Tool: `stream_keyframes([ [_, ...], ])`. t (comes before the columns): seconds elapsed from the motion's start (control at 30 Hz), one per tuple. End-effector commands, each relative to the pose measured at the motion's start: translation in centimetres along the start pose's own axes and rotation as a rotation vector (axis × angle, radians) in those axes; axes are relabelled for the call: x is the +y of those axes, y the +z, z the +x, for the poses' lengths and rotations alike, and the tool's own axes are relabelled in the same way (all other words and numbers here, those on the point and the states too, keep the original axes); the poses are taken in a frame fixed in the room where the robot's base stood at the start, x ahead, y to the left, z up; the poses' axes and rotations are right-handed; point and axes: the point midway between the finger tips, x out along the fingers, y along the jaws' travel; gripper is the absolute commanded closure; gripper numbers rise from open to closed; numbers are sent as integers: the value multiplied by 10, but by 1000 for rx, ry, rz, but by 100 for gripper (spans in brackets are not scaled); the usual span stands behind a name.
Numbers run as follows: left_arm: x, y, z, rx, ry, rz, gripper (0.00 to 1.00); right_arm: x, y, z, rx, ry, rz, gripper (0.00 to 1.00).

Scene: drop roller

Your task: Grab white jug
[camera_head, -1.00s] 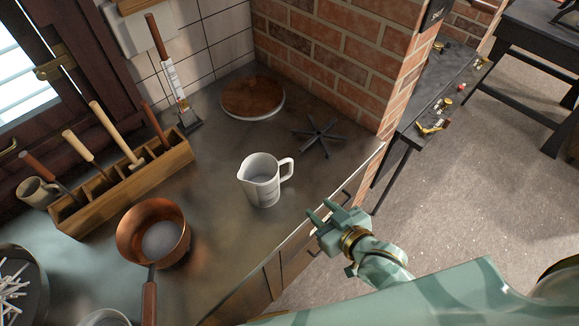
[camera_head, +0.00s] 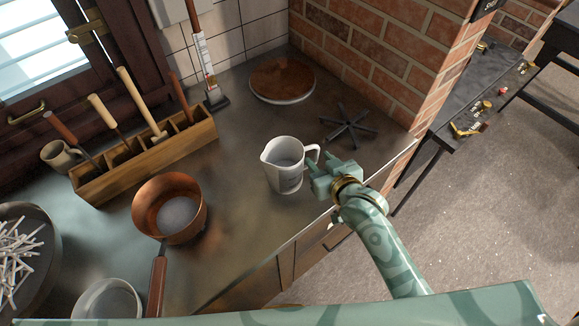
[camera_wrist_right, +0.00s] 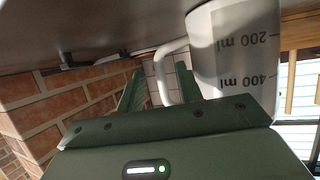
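The white jug (camera_head: 283,170) stands upright on the dark counter, with its handle toward my right gripper. My right gripper (camera_head: 318,166) is right beside the handle at the counter's front edge. In the right wrist view the jug (camera_wrist_right: 232,50) shows at upper right with grey volume marks. There the right gripper (camera_wrist_right: 160,86) has its two fingers apart, and the white handle appears between them. I see no finger pressed on the handle; exact contact is hard to tell. My left gripper is not in view.
A copper pan (camera_head: 168,207) and a wooden tool box (camera_head: 145,160) stand left of the jug. Behind it are a black star-shaped trivet (camera_head: 349,125) and a round wooden board (camera_head: 282,79). A brick wall (camera_head: 385,60) rises at the back right.

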Motion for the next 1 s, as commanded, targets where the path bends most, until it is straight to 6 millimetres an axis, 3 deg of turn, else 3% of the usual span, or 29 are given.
stream_keyframes([
  [0.13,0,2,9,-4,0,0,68,0,2,22,-1,0,0,64],
  [0.4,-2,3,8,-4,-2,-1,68,0,0,25,0,0,0,64],
  [0.53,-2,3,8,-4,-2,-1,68,0,0,25,0,0,0,98],
  [0.57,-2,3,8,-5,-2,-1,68,0,0,25,-1,0,0,100],
  [1.0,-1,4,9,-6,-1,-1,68,0,1,25,-2,1,-2,100],
])
